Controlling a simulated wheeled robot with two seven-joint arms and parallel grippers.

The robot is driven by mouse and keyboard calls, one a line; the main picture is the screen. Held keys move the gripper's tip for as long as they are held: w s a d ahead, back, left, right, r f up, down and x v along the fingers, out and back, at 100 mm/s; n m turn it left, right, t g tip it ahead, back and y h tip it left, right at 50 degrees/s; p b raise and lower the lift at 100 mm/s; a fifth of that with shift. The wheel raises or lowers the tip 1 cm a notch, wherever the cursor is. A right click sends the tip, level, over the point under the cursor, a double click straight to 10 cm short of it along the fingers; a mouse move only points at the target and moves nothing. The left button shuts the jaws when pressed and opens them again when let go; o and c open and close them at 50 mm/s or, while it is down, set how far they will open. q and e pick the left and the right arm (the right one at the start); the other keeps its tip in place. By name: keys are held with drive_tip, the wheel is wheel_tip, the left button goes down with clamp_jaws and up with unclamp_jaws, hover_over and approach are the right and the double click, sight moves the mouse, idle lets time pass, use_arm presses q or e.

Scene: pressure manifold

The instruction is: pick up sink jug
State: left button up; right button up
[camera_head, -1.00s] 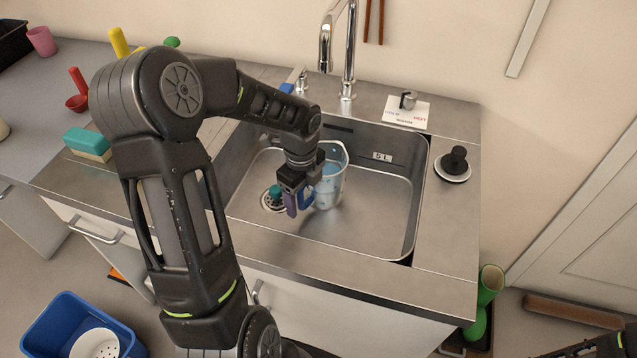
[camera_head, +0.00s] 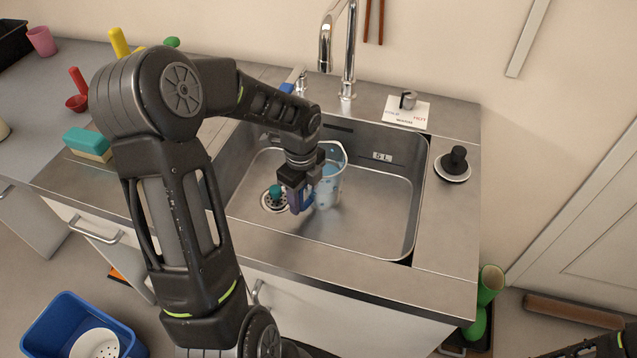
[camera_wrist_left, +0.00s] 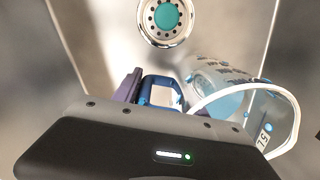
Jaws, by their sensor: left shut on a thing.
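The clear jug (camera_head: 331,186) with blue markings stands in the sink basin (camera_head: 385,215), partly hidden by my left gripper. I cannot tell whether the jug's base touches the basin floor. My right gripper is not in view.
A drain (camera_head: 275,199) with a teal plug lies left of the jug. The tall faucet (camera_head: 348,60) rises behind the basin. A black-knobbed stopper (camera_head: 455,163) sits on the right counter. The basin's right side is clear. A sponge (camera_head: 88,143) lies on the left counter.

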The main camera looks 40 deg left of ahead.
use_arm(q)
drive_tip(key=shift+s, duration=0.1)
clamp_jaws()
drive_tip(key=shift+r, duration=0.2)
drive_tip(key=shift+r, duration=4.85)
drive_tip(key=shift+w+d, duration=0.1)
drive_tip(key=shift+w, duration=0.1)
